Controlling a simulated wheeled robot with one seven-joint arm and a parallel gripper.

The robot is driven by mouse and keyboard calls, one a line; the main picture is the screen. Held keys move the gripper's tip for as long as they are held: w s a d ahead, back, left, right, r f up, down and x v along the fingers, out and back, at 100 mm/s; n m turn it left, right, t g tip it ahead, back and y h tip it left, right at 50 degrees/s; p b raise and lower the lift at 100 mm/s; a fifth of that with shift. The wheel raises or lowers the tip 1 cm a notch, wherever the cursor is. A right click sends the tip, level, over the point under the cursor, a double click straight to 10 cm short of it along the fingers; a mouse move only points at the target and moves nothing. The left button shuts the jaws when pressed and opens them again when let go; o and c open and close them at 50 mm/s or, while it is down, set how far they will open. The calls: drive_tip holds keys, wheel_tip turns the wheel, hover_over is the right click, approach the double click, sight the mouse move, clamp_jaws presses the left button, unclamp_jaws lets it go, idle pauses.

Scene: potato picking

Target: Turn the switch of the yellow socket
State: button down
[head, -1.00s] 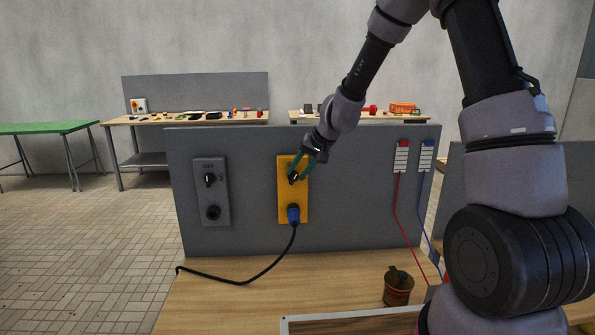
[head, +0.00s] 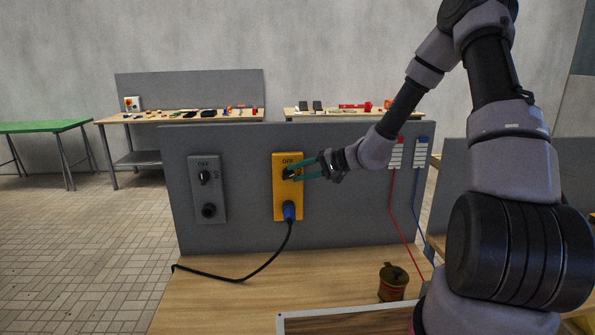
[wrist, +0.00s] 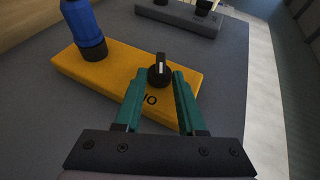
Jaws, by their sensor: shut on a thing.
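The yellow socket (head: 280,205) is fixed upright on a grey panel, with a blue plug (head: 289,211) in its lower end. Its black switch knob (wrist: 159,77) carries a white mark. My gripper (head: 291,173) comes in from the right in the head view, its green fingers shut on the knob. In the wrist view the fingertips lie on either side of the knob, and the "ON" lettering shows between the fingers. The fingers partly hide the knob and the lettering in the head view.
A grey socket (head: 207,190) with its own black knob is left of the yellow one. A black cable (head: 245,276) runs from the plug over the wooden table. Red and blue wires hang from the panel's right side.

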drive_tip(key=shift+s+f+m+t+y, duration=0.1)
drive_tip(key=shift+f+m+t+y, duration=0.25)
drive_tip(key=shift+y, duration=0.7)
drive_tip(key=shift+f+m+t+y, duration=0.15)
drive_tip(key=shift+f+m+y, duration=0.25)
drive_tip(key=shift+y, duration=0.65)
drive_tip(key=c, duration=0.9)
unclamp_jaws()
drive_tip(key=shift+o, duration=0.2)
drive_tip(key=v, duration=1)
drive_tip(key=shift+s+d+f, duration=0.15)
drive_tip(key=shift+d, duration=0.2)
